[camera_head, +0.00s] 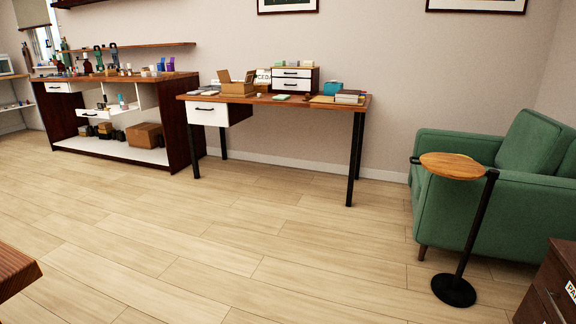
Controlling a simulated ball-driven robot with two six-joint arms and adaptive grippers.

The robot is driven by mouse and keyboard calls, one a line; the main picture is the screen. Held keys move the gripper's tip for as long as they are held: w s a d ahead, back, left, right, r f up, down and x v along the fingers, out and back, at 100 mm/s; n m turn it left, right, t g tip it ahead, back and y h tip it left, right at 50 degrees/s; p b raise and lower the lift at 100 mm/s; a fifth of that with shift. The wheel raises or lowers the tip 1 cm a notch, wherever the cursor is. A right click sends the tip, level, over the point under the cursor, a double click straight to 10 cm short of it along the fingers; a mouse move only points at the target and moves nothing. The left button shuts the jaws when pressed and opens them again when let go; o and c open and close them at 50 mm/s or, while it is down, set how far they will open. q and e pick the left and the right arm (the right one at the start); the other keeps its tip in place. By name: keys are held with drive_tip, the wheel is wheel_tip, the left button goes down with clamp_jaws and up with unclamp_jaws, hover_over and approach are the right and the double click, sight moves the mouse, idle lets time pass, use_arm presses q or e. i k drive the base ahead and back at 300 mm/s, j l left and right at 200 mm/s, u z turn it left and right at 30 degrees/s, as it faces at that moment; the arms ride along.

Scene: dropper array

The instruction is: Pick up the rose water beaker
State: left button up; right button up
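I cannot make out a rose water beaker in this view. Several small bottles and containers (88,66) stand on the wooden top of a counter (180,112) at the far left. They are too small and far away to tell apart. Neither of my grippers shows in the frame.
A desk (335,103) with boxes and books stands at the back middle. A green armchair (465,215) and a round side table (452,166) are at the right. A wooden corner (15,270) juts in at lower left. The wooden floor (220,240) between is clear.

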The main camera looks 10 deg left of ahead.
sight(124, 106)
drive_tip(key=i+l+z, duration=0.1)
drive_tip(key=i, duration=0.9)
drive_tip(key=i+j+u, duration=0.1)
drive_tip(key=i+u, duration=0.7)
drive_tip(key=u, duration=0.15)
drive_tip(key=i+l+u, duration=0.15)
drive_tip(key=i+u, duration=0.35)
drive_tip(key=i+j+u, duration=0.1)
drive_tip(key=i+u, duration=0.65)
drive_tip(key=i, duration=0.2)
drive_tip(key=i+z, duration=0.2)
drive_tip(key=i, duration=0.75)
drive_tip(key=i+z, duration=0.2)
drive_tip(key=i, duration=0.8)
drive_tip(key=i+z, duration=0.15)
drive_tip(key=i, duration=0.3)
drive_tip(key=i+j+z, duration=0.1)
drive_tip(key=i, duration=0.35)
drive_tip(key=i+j+z, duration=0.15)
drive_tip(key=i, duration=0.3)
drive_tip(key=i+j+z, duration=0.1)
drive_tip(key=i+j, duration=0.2)
drive_tip(key=i+j+z, duration=0.15)
drive_tip(key=i, duration=0.4)
drive_tip(key=j, duration=0.1)
